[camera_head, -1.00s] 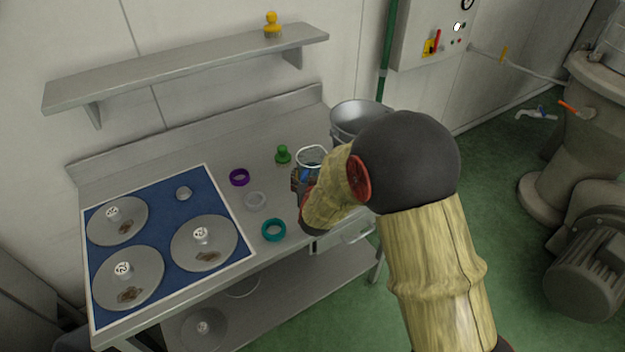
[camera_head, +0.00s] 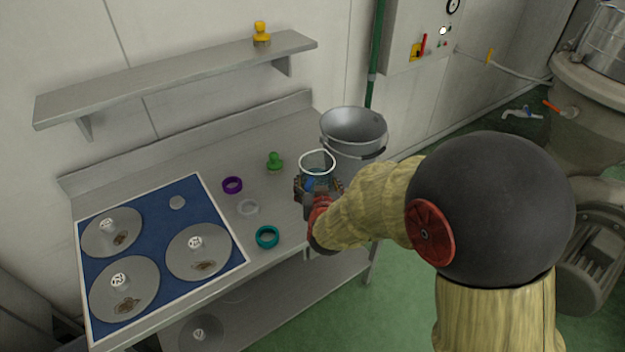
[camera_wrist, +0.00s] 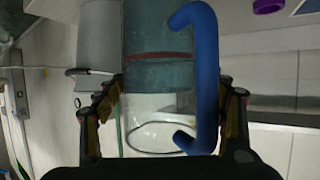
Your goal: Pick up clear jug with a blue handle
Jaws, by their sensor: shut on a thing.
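The clear jug (camera_head: 318,161) is at the right end of the steel bench in the head view, its round rim showing above my gripper (camera_head: 318,187). In the wrist view the clear jug (camera_wrist: 155,105) fills the middle, with its blue handle (camera_wrist: 206,75) on the right side and a red line around its body. My gripper (camera_wrist: 165,105) has one finger on each side of the jug and is shut on it. In the head view the lower part of the jug is hidden by my gripper. I cannot tell whether its base touches the bench.
A metal bucket (camera_head: 352,130) stands just behind and right of the jug. A green stopper-like object (camera_head: 274,163), a purple ring (camera_head: 232,185), a clear ring (camera_head: 247,207) and a teal ring (camera_head: 267,237) lie to the left. A blue mat (camera_head: 160,228) holds several discs. A shelf (camera_head: 180,80) is above.

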